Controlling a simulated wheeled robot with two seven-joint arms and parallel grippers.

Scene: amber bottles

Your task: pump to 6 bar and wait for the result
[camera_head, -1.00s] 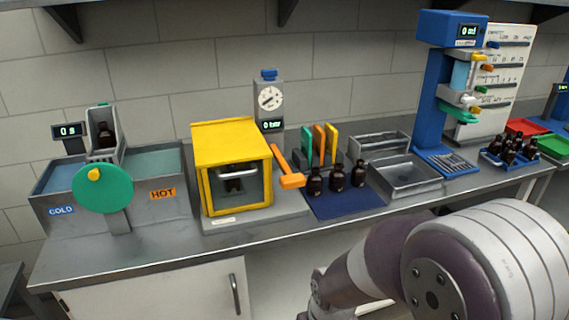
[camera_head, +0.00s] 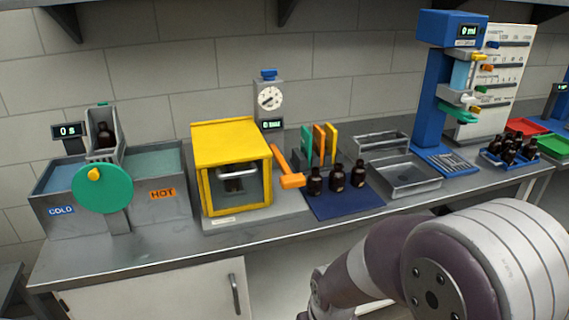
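A yellow box-shaped chamber (camera_head: 231,134) with a clear front and a grey handle (camera_head: 238,172) stands on the bench; its front looks shut, and something dark shows inside. An orange lever (camera_head: 291,180) sticks out at its right side. Behind it stands a grey gauge post with a round dial (camera_head: 269,98) and a blue top. Its small display (camera_head: 271,125) seems to read 0 with a unit too small to be sure of. Neither gripper is in view; only a purple and white link of my arm shows at the lower right.
Several dark bottles (camera_head: 337,178) stand on a blue mat (camera_head: 345,205) right of the chamber. A hot and cold bath with a green wheel (camera_head: 102,188) is at the left. Steel trays (camera_head: 408,174), a blue filling stand (camera_head: 432,95) and a bottle rack (camera_head: 510,150) are at the right.

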